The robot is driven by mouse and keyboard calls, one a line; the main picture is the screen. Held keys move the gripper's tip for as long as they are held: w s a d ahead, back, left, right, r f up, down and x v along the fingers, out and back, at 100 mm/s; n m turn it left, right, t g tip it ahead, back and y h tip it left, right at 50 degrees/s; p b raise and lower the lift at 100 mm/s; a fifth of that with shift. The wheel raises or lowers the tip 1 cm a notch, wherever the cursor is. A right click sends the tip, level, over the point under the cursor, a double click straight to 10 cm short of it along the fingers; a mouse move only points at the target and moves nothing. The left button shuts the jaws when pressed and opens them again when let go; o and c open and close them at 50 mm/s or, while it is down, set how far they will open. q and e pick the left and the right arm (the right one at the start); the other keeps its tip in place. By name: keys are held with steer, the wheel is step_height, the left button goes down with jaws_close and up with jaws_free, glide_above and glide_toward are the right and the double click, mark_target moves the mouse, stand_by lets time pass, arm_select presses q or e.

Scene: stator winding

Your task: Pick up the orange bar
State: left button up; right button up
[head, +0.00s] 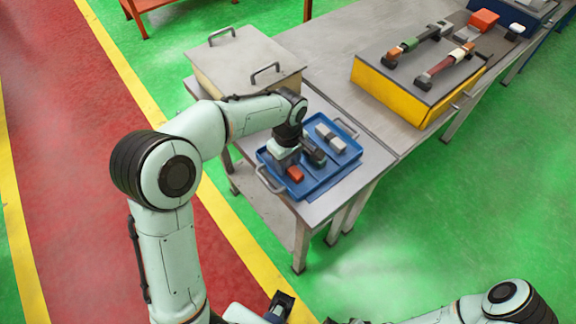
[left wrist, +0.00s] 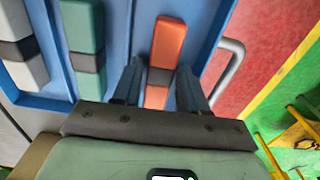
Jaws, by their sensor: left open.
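The orange bar (head: 295,174) lies in the blue tray (head: 318,190), near its front left corner in the head view. In the left wrist view the orange bar (left wrist: 167,48) has a dark grey band around its middle. My left gripper (head: 291,160) is low over the tray. Its open fingers (left wrist: 158,88) are on either side of the bar's near part in the left wrist view, with gaps showing. The bar's near end is hidden by the gripper body.
A green bar (left wrist: 83,40) and a white bar (left wrist: 22,55) lie beside the orange one. The tray has metal handles (head: 270,180). A lidded metal box (head: 245,62) stands behind; a yellow-sided stand (head: 390,95) is farther right. Bare tabletop (head: 372,150) lies right of the tray.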

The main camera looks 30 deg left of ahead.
arm_select(q)
jaws_close()
steer(key=shift+r, duration=0.1)
